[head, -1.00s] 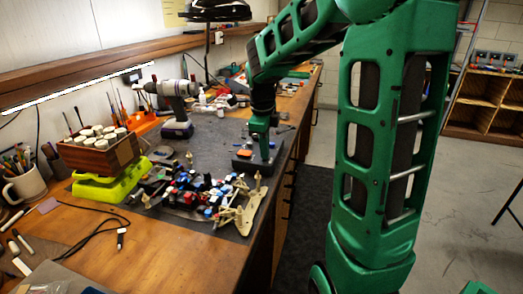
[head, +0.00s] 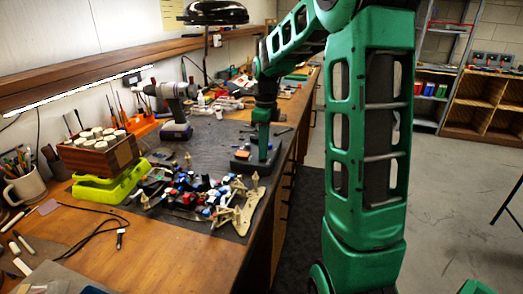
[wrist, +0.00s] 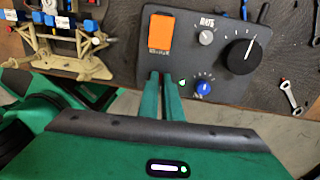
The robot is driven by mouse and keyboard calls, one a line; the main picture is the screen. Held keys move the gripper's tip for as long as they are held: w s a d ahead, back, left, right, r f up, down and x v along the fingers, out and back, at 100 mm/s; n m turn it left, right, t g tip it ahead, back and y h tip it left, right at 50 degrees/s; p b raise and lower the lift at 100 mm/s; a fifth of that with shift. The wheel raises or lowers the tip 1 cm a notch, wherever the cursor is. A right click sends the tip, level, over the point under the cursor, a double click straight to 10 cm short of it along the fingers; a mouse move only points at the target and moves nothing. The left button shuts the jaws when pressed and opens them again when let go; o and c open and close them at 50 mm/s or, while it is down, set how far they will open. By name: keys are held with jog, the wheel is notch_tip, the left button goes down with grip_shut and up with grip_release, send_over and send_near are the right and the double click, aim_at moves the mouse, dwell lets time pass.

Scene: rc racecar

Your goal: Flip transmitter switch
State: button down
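The dark grey transmitter (head: 243,166) lies on the bench mat near the bench's right edge. In the wrist view the transmitter (wrist: 196,62) carries an orange switch (wrist: 160,31), a large black knob (wrist: 243,55), a small grey knob (wrist: 206,37) and a blue knob (wrist: 204,88). My gripper (wrist: 161,76) is just below the orange switch in that view, its two green fingers nearly together with nothing visible between them. The fingertips overlap the transmitter's lower edge; contact is unclear. In the head view my gripper (head: 262,150) points down over the transmitter, beside the orange switch (head: 242,155).
A partly built racecar chassis (head: 190,193) with tan arms lies close to the transmitter's left; it shows at upper left in the wrist view (wrist: 68,40). A wrench (wrist: 290,96) lies to the right. A cordless drill (head: 173,105) stands behind.

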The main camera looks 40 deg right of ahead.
jog(key=shift+s+f, duration=0.3)
jog(key=shift+f, duration=0.25)
jog(key=shift+s+a+f, duration=0.15)
jog(key=shift+s+a, duration=0.05)
jog(key=shift+a, duration=0.4)
notch_tip(320, 180, up, 15)
jog(key=w+d, duration=0.2)
jog(key=shift+d, duration=0.15)
jog(key=shift+s, duration=0.15)
jog(key=s+a+f+n, duration=0.1)
jog(key=s+f+n, duration=0.3)
jog(key=s+n, duration=0.3)
jog(key=s+a+f+n, duration=0.2)
jog(key=s+f+n, duration=0.3)
jog(key=s, duration=0.7)
jog(key=s+a+f+n, duration=0.1)
jog(key=s+f+n, duration=0.4)
jog(key=s+n, duration=0.4)
jog(key=shift+s+a+f+n, duration=0.15)
jog(key=shift+s+a+n, duration=0.25)
jog(key=shift+s, duration=0.4)
